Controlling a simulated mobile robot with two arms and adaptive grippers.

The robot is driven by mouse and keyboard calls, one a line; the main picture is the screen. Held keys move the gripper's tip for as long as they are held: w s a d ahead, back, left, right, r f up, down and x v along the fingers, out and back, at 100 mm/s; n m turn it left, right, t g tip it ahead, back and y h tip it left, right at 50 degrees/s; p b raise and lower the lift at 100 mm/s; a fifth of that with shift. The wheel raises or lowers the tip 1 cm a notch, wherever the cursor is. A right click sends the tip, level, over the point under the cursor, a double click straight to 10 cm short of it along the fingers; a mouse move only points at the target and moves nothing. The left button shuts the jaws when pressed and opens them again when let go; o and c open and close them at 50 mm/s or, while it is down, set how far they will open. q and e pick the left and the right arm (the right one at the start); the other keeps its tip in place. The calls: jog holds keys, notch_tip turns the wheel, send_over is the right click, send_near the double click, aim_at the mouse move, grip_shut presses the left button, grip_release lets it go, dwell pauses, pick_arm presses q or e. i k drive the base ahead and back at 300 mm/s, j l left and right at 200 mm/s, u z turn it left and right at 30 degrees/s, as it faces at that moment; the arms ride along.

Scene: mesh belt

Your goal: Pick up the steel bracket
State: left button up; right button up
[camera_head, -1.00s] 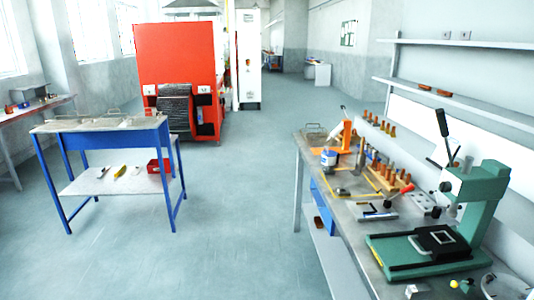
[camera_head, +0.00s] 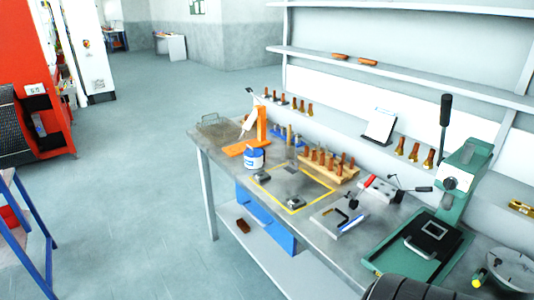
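Small grey metal parts lie on the workbench (camera_head: 222,160) at the right, in and around a yellow outlined rectangle. One is a grey metal piece (camera_head: 294,201) near the rectangle's front edge. Another is a dark grey piece (camera_head: 262,176) at its left side. They are too small for me to tell which is the steel bracket. Neither gripper shows in the view. A dark ribbed rounded shape at the bottom edge may be part of my arm.
A green press (camera_head: 455,212) stands on the bench's right end. Open floor (camera_head: 130,190) lies left of the bench.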

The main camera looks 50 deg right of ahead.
aim_at(292, 169)
jog(key=i+j+z, duration=0.1)
jog(key=i+z, duration=0.3)
jog(key=i+j+z, duration=0.3)
jog(key=i+z, duration=0.15)
jog(key=i+j+z, duration=0.4)
jog(key=i+j, duration=0.05)
jog(key=i, duration=0.1)
